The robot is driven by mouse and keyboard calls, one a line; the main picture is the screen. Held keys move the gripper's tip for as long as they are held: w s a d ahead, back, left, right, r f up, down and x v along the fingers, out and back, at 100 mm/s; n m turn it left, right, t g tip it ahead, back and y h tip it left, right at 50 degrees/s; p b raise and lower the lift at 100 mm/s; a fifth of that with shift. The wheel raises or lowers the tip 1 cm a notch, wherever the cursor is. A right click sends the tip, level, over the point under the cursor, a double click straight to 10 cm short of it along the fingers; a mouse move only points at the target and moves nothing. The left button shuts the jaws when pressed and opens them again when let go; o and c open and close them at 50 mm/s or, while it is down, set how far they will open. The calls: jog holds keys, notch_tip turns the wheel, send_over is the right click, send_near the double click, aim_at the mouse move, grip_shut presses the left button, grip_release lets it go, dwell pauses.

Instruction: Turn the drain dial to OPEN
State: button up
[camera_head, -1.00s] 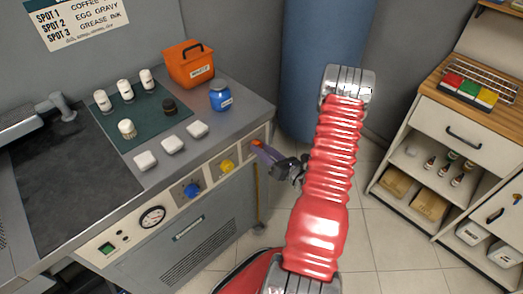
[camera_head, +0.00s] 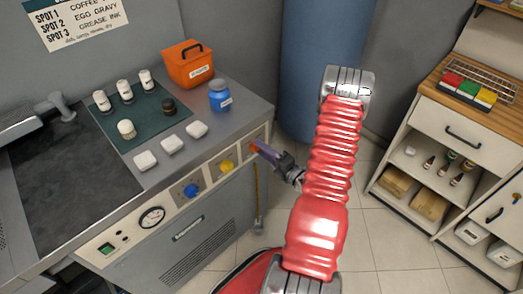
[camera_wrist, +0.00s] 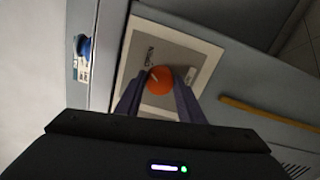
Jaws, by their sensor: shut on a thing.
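The orange dial (camera_wrist: 161,80) sits on a pale square plate on the machine's front panel. It is a round knob with a small light pointer mark on its left side. The print beside it is sideways and too small to read surely. In the head view the dial (camera_head: 253,148) is the rightmost knob, partly covered by my fingers. My gripper (camera_wrist: 160,92) is shut on the dial, with one purple finger on each side of it. In the head view my gripper (camera_head: 261,150) reaches the panel from the right.
A yellow knob (camera_head: 227,167) and a blue knob (camera_head: 192,190) sit left on the same panel, with a gauge (camera_head: 152,217) beyond. A yellow-handled tool (camera_head: 257,200) stands below the dial. A shelf unit (camera_head: 459,122) is at the right; floor between is clear.

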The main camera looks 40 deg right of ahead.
jog(key=shift+d+f+m, duration=0.15)
jog(key=shift+d+m, duration=0.05)
jog(key=shift+m, duration=0.9)
jog(key=o, duration=1)
jog(key=shift+a, duration=0.1)
jog(key=shift+o, duration=0.2)
jog(key=shift+s, duration=0.1)
jog(key=s, duration=1.3)
jog(key=shift+s+d, duration=0.2)
jog(key=shift+s, duration=0.1)
